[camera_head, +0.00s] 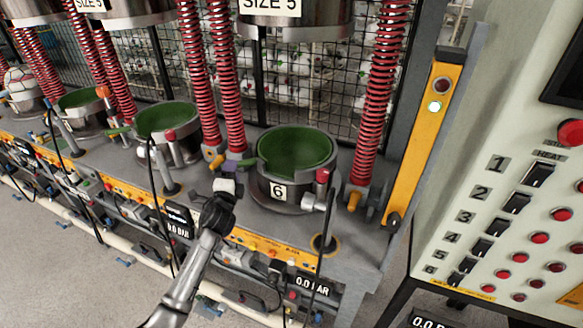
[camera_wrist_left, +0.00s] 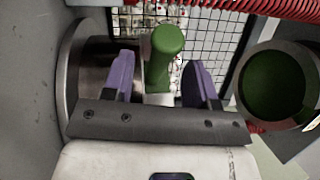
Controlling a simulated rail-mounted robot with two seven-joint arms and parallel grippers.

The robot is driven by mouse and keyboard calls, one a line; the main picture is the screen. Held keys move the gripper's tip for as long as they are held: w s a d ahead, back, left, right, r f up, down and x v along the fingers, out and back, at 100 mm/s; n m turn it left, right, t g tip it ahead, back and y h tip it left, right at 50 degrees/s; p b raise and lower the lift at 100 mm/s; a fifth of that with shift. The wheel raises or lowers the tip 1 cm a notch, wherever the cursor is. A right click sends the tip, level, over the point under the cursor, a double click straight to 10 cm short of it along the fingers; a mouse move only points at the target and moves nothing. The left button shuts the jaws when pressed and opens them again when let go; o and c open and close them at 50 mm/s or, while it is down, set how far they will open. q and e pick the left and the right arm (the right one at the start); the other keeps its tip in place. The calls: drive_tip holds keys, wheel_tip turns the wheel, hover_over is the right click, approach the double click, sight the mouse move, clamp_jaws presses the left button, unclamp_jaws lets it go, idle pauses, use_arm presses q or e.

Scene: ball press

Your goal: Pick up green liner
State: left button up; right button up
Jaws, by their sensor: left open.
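A green liner (camera_head: 294,150) lines the inside of the round grey mould marked 6 in the head view. Green also lines the mould to its left (camera_head: 167,119). My left gripper (camera_head: 236,163) is at the left side of mould 6, with purple fingers. In the left wrist view the gripper (camera_wrist_left: 160,68) is open, and a green rounded handle (camera_wrist_left: 168,42) shows between its fingers. I cannot tell whether the fingers touch it. A green-lined round cup (camera_wrist_left: 272,85) shows at the right there. My right gripper is not in view.
Red springs (camera_head: 382,90) stand beside the moulds, with a wire mesh fence (camera_head: 262,80) behind. A yellow post (camera_head: 418,140) and a control panel (camera_head: 505,190) with red buttons stand at the right. A red-topped valve (camera_head: 322,178) stands in front of mould 6.

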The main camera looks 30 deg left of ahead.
use_arm(q)
drive_tip(key=shift+x, duration=1.4)
drive_tip(key=shift+c, duration=0.3)
clamp_jaws()
drive_tip(key=shift+r, duration=0.1)
